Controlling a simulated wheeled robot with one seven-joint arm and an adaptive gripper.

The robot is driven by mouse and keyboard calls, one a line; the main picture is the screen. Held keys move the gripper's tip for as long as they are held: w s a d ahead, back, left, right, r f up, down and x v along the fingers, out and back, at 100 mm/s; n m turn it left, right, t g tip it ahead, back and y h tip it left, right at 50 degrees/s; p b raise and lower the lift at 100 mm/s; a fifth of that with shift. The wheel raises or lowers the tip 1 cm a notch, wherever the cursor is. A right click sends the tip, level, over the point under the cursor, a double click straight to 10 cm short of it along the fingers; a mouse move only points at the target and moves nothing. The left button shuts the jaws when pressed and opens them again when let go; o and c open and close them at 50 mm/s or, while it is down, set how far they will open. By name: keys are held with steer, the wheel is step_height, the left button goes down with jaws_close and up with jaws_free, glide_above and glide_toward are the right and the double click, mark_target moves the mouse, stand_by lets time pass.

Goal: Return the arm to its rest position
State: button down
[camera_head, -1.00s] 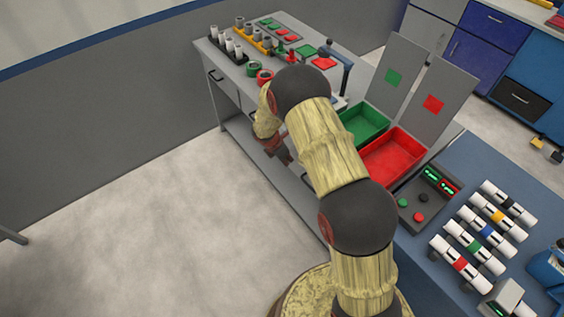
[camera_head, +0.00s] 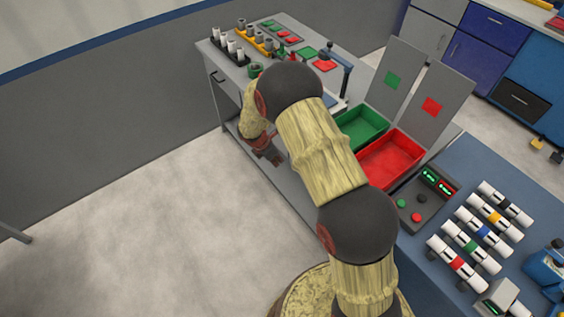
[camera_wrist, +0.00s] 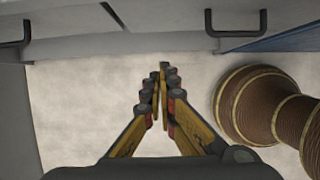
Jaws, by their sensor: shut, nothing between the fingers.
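My gripper (camera_head: 272,157) hangs low in front of the grey workbench in the head view, at the end of my folded arm. In the wrist view my gripper (camera_wrist: 158,80) points down over the pale floor. Its fingertips are together with nothing between them. It touches no object that I can see. My forearm hides part of the bench front and some items on its top.
The grey bench (camera_head: 222,62) carries pipes in racks. A green bin (camera_head: 362,128) and a red bin (camera_head: 392,158) stand right of my arm. A blue table (camera_head: 480,165) holds banded white pipes and a button box (camera_head: 425,195). The floor (camera_head: 150,220) at left is clear.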

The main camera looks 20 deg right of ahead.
steer(key=p+v, duration=0.1)
steer(key=v, duration=0.4)
steer(key=shift+a, duration=0.1)
steer(key=s+r+m+g, duration=0.2)
steer(key=s+r+m, duration=0.1)
steer(key=s+m, duration=0.65)
steer(key=s+r+m+t+y, duration=0.1)
steer(key=s+r+m, duration=0.3)
steer(key=s+r, duration=0.4)
steer(key=s+a+r+m+t+y, duration=0.1)
steer(key=s+r+m+t, duration=0.2)
steer(key=s+r, duration=0.5)
steer(key=s+a+r+m+t+y, duration=0.1)
steer(key=s+r+m, duration=0.3)
steer(key=r, duration=1.4)
steer(key=s+t+y, duration=0.1)
steer(key=s, duration=0.2)
steer(key=shift+s+m, duration=0.35)
steer(key=shift+s, duration=0.05)
